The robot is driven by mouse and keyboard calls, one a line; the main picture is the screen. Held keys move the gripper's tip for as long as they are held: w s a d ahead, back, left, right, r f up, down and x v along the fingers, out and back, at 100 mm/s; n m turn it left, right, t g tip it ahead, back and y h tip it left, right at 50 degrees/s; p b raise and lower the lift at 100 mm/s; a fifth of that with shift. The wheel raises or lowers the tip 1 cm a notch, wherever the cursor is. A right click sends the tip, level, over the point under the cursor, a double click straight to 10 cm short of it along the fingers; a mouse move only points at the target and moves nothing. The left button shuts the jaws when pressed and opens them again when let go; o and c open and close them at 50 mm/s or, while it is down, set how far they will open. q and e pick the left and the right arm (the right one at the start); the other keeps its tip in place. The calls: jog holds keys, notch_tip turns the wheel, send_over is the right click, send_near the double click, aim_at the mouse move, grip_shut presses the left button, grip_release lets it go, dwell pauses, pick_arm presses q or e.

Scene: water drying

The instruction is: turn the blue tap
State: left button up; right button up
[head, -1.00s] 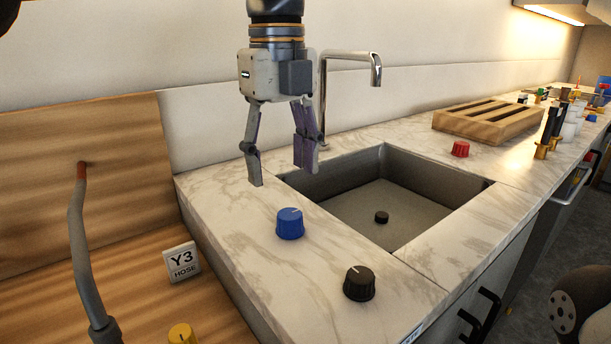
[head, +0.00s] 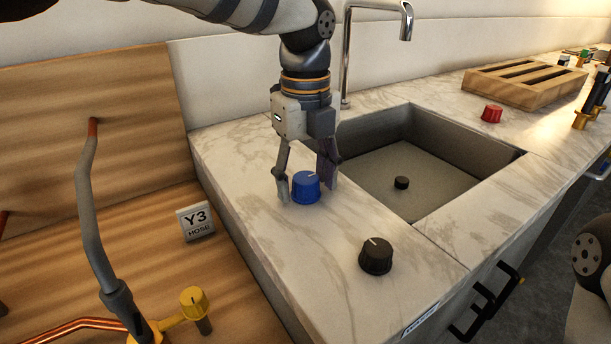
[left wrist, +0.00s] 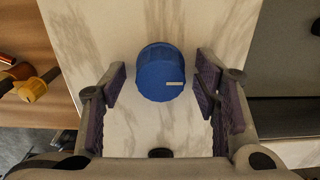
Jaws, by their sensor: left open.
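The blue tap (head: 306,187) is a ridged knob with a pale pointer line, standing on the marble counter left of the sink. My left gripper (head: 309,190) points down over it, open, with one finger on each side of the knob in the head view. In the left wrist view, the blue tap (left wrist: 162,72) sits between and slightly beyond the two open fingers (left wrist: 162,95), with a gap on both sides. Its pointer line points to the right there. My right gripper is not in view.
A black knob (head: 376,256) stands nearer the counter's front edge. The sink (head: 440,180) with a chrome spout (head: 347,60) is to the right. A red knob (head: 491,114) and wooden rack (head: 520,84) lie beyond.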

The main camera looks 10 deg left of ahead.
pick_arm(q)
jog(key=c, duration=1.1)
jog(key=shift+c, duration=0.2)
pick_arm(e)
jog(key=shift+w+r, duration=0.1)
pick_arm(q)
jog(key=n, duration=0.3)
jog(key=shift+r+p, duration=0.15)
jog(key=shift+p, duration=0.25)
jog(key=n, duration=0.2)
jog(key=shift+n, duration=0.4)
jog(key=n, duration=0.2)
jog(key=shift+n+p, duration=0.3)
jog(key=n, duration=0.2)
jog(key=shift+n, duration=0.4)
jog(key=n, duration=0.6)
jog(key=shift+f+n, duration=0.2)
jog(key=shift+n, duration=0.2)
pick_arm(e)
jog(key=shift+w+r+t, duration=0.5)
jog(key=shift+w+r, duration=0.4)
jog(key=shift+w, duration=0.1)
